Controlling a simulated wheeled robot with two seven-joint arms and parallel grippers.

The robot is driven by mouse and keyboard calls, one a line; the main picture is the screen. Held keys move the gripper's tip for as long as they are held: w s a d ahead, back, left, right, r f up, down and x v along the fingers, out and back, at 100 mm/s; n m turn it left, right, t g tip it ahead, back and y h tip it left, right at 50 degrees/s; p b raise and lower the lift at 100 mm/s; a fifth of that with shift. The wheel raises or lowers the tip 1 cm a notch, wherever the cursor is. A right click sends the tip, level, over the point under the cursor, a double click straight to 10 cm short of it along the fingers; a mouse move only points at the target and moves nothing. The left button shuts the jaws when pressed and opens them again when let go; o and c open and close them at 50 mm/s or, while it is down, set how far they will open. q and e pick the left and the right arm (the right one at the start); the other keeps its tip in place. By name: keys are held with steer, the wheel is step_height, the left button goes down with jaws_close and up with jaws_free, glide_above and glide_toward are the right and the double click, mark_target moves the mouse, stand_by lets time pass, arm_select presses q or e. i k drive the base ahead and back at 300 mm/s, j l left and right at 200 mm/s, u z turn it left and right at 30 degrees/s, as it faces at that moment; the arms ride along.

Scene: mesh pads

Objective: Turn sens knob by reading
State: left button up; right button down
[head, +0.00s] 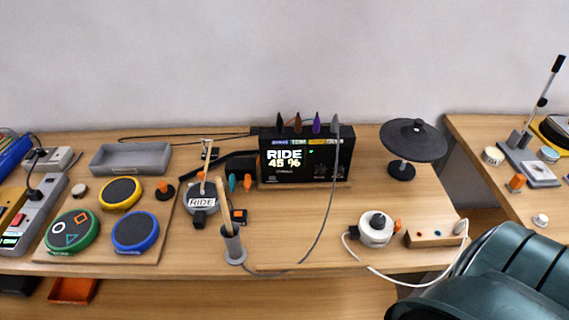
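A black drum module (305,157) stands upright at the middle back of the table. Its lit screen (285,158) reads "RIDE" and "45 %". Small dark controls (320,172) sit on its face right of the screen, too small to tell apart or to read their labels. A round white unit with a black knob on top (377,222) stands at the front right of the table. I cannot tell which of these knobs is the sens knob. Neither gripper shows in the head view.
A grey pad marked "RIDE" (202,203) and a grey holder with a wooden stick (233,246) stand left of the module. A black cymbal (413,140) stands right. Colored pads (135,230) lie left. A cable loops across the otherwise clear middle.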

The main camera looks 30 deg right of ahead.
mark_target(320, 171)
steer(key=z, duration=1.35)
